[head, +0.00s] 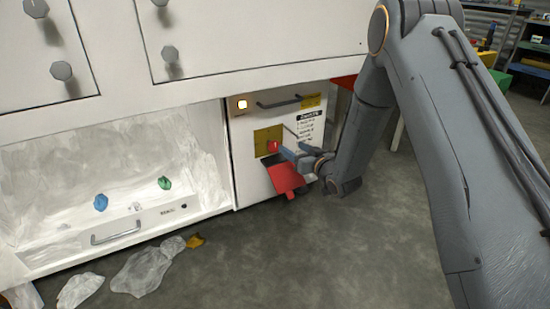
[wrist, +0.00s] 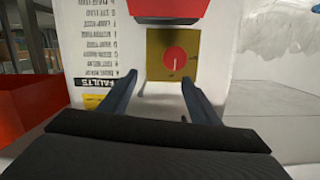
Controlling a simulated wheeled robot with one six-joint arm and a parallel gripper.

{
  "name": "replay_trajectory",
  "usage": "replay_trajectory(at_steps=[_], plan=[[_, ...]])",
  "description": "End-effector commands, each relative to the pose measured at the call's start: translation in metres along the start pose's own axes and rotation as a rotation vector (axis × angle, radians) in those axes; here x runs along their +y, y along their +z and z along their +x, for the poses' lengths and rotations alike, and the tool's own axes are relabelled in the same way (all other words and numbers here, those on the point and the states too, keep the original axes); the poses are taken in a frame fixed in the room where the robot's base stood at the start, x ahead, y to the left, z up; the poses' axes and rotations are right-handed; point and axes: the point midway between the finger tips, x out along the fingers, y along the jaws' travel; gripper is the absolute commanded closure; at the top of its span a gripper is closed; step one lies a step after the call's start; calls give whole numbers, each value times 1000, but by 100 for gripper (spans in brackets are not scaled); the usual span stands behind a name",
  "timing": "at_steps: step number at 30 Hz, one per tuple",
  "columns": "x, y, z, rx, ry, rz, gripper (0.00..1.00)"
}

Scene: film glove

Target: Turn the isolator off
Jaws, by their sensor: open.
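The isolator is a red round knob (head: 272,146) on a yellow square plate (head: 262,134), on the front of a white cabinet (head: 245,175). In the wrist view the knob (wrist: 175,61) shows face-on with a pale mark on it, on its yellow plate (wrist: 155,45), and the cabinet print is upside down. My gripper (head: 287,154) is at the cabinet front, just right of the knob in the head view. In the wrist view my open fingers (wrist: 159,86) point at the plate, the knob showing beyond the gap. Nothing is held; I see no contact with the knob.
A red box-like part (head: 286,178) juts out below the plate; it also shows in the wrist view (wrist: 170,8). Crumpled plastic (head: 143,271) lies on the floor at left. Open floor (head: 320,250) lies in front.

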Motion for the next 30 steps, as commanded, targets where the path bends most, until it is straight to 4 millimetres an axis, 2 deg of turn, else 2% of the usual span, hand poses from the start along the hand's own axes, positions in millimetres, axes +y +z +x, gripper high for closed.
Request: replay_trajectory(at_steps=[1, 6, 11, 24, 30], plan=[[-1, 16, 8, 23, -20, 6, 43], [-14, 30, 19, 105, -88, 21, 43], [-20, 30, 26, 131, -110, 26, 43], [-25, 22, 86, 130, -108, 25, 43], [-27, 20, 96, 129, -107, 26, 43]])
